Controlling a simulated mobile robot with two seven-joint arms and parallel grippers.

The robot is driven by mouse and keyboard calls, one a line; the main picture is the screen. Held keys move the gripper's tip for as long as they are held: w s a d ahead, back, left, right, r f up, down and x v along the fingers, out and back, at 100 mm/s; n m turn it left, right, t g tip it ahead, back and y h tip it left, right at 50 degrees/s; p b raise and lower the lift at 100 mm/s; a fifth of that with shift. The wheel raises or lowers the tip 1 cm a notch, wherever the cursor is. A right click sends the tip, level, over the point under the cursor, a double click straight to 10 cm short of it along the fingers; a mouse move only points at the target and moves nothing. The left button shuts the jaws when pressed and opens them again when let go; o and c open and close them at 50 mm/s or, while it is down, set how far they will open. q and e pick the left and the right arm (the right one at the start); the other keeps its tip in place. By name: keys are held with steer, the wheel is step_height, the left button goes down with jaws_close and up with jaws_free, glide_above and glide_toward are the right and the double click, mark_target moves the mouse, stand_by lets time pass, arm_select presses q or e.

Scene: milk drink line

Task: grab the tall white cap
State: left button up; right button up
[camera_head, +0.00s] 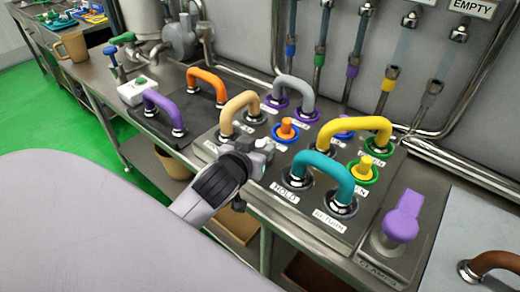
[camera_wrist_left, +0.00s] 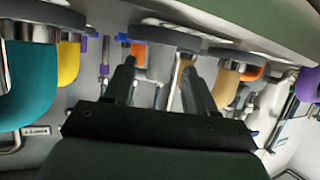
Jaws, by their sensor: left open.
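I cannot make out a tall white cap in either view; part of the panel is hidden behind my left gripper. My left gripper (camera_head: 264,154) is over the front of the valve panel, between the tan handle (camera_head: 240,105) and the teal handle (camera_head: 325,168). In the left wrist view its two dark fingers (camera_wrist_left: 160,86) stand apart with nothing clearly held between them. The teal handle (camera_wrist_left: 28,85) shows at the left there and the tan handle (camera_wrist_left: 226,85) to the right. My right gripper is in neither view.
Orange (camera_head: 207,82), grey (camera_head: 297,90) and yellow (camera_head: 355,127) handles rise around the panel. Short orange (camera_head: 287,128) and yellow (camera_head: 364,168) caps stand among them. A purple lever (camera_head: 402,217) is at the right. A white box (camera_head: 138,90) with a green button sits at the left.

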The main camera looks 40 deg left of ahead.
mark_target(259, 145)
arm_select(q)
steer(key=shift+r+x, duration=0.2)
steer(key=shift+x, duration=1.65)
steer(key=shift+w+d, duration=0.1)
jaws_close()
